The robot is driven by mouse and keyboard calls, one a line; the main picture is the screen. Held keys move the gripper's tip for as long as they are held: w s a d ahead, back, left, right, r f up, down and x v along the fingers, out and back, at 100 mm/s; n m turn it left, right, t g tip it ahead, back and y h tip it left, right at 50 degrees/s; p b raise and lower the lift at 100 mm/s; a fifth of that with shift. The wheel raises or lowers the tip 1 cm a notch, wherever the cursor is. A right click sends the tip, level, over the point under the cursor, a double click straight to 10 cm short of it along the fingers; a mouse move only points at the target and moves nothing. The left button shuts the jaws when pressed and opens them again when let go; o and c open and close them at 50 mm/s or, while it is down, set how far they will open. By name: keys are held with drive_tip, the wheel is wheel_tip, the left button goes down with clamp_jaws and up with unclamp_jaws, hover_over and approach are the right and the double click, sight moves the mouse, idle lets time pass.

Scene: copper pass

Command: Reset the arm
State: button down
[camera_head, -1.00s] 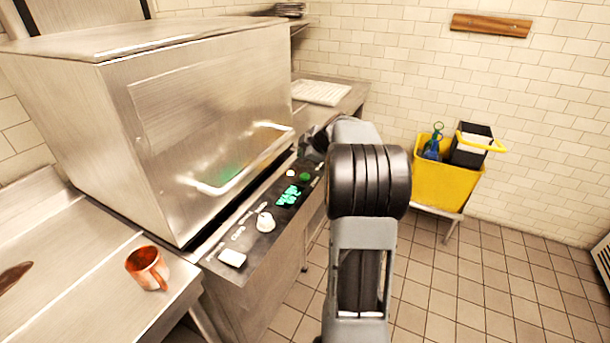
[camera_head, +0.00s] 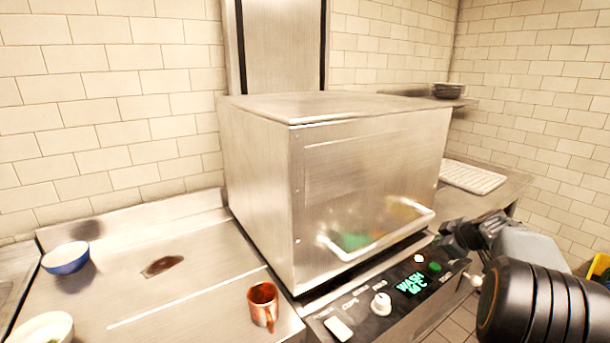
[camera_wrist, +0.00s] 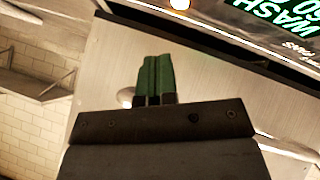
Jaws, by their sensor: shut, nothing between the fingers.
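My gripper (camera_head: 447,240) is at the right end of the dishwasher's control panel (camera_head: 377,318) in the head view, near the green button (camera_head: 435,267). In the wrist view my gripper (camera_wrist: 156,60) has its green-padded fingers together, with nothing between them. My arm (camera_head: 530,300) reaches in from the lower right. The steel dishwasher hood (camera_head: 270,205) is down, with its bar handle across the front. The panel's display (camera_head: 410,284) is lit green and reads WASH with 60°C; part of it also shows in the wrist view (camera_wrist: 280,12).
A copper mug (camera_head: 262,302) stands on the left steel counter (camera_head: 200,300), beside the dishwasher. A blue bowl (camera_head: 66,262) and a pale bowl (camera_head: 42,330) are farther left. A white rack (camera_head: 472,178) lies on the right counter. Dark plates (camera_head: 447,90) sit on a shelf.

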drive_tip(key=f+m, duration=0.1)
drive_tip(key=s+f+m+g, duration=0.1)
drive_tip(key=m, duration=0.1)
drive_tip(key=s+f+m, duration=0.1)
drive_tip(key=shift+s+a+f, duration=0.2)
drive_tip(key=shift+a, duration=0.2)
drive_tip(key=s+a+m, duration=0.1)
drive_tip(key=s+a+f+m+g, duration=0.1)
drive_tip(key=shift+s+m+g, duration=0.2)
drive_tip(key=shift+m+g, duration=0.1)
drive_tip(key=shift+m, duration=0.1)
drive_tip(key=s+a+m, duration=0.1)
drive_tip(key=a, duration=0.1)
drive_tip(key=s+a+m+g+p, duration=0.1)
drive_tip(key=s+a, duration=0.1)
drive_tip(key=s+a+m+g, duration=0.1)
drive_tip(key=s+a, duration=0.1)
drive_tip(key=shift+r+p, duration=0.15)
drive_tip(key=shift+p, duration=0.15)
drive_tip(key=s+a+r+p, duration=0.2)
drive_tip(key=s+a+r, duration=0.2)
drive_tip(key=s+a, duration=0.3)
drive_tip(key=s+a+r+h+p, duration=0.1)
drive_tip(key=s+a+r+p, duration=0.2)
drive_tip(key=s+a, duration=0.5)
drive_tip(key=a, duration=0.2)
drive_tip(key=shift+a+r+n+g+h+p, duration=0.3)
drive_tip(key=shift+r+g, duration=0.05)
drive_tip(key=shift+g, duration=0.05)
idle(3.6)
